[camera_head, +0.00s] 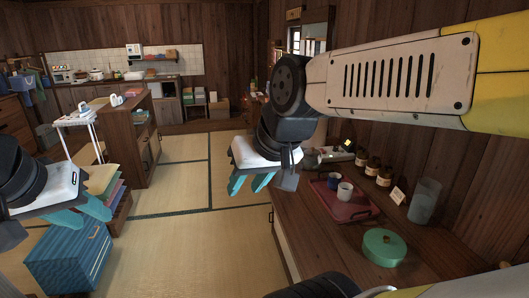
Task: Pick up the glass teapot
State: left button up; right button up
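I cannot clearly make out a glass teapot.
The counter (325,240) also holds a red tray (337,208) with two cups, a green round lidded container (384,247), several brown jars (372,166) and a small white card (398,196). The blue box (70,258) stands at lower left. The tatami (180,190) between is clear.

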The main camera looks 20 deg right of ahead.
aim_at(311, 164)
jog(key=i+j+z, duration=0.1)
jog(key=i+z, duration=0.4)
jog(key=i+j+z, duration=0.7)
jog(key=z, duration=0.25)
jog(key=i+j+z, duration=0.25)
jog(key=z, duration=0.25)
jog(key=i+j+z, duration=0.15)
jog(key=j+z, duration=0.35)
jog(key=i+j+z, duration=0.1)
jog(key=j+z, duration=0.7)
jog(key=j, duration=0.25)
jog(key=k, duration=0.05)
